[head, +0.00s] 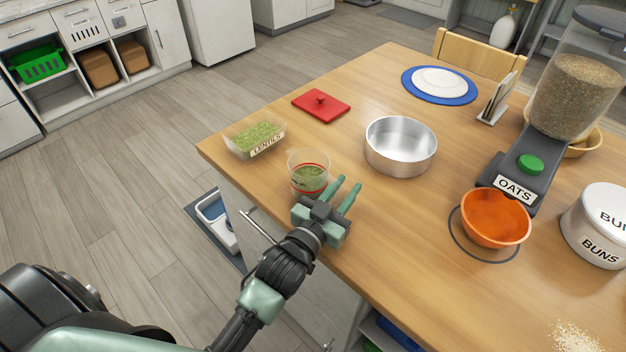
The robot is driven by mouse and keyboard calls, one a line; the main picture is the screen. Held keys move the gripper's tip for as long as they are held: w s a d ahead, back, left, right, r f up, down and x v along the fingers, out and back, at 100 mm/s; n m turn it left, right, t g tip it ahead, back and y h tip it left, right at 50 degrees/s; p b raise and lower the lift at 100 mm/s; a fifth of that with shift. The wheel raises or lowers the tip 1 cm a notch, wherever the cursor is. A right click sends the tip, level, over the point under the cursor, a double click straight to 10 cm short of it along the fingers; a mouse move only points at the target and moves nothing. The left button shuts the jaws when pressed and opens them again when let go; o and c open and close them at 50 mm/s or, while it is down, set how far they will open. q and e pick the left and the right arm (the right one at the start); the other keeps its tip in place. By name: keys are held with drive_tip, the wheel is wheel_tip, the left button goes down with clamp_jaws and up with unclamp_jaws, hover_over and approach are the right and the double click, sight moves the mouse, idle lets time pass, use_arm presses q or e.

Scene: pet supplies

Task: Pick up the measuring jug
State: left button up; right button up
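The measuring jug (309,166) is a clear cup with a red line round it and green lentils inside. It stands upright on the wooden table near the left edge. My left gripper (348,184) is just to the right of and in front of the jug, and partly covers its lower part. Its two green fingers are spread, point away toward the upper right and have nothing visible between them. I cannot tell whether the gripper touches the jug. My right gripper is not in view.
A clear lentils box (255,140), red lid (321,105) and metal pan (400,146) stand around the jug. To the right are an oats dispenser (556,130), an orange bowl (496,218) and a buns tin (598,228). The front middle tabletop is clear.

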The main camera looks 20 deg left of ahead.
use_arm(q)
drive_tip(key=shift+r, duration=0.1)
clamp_jaws()
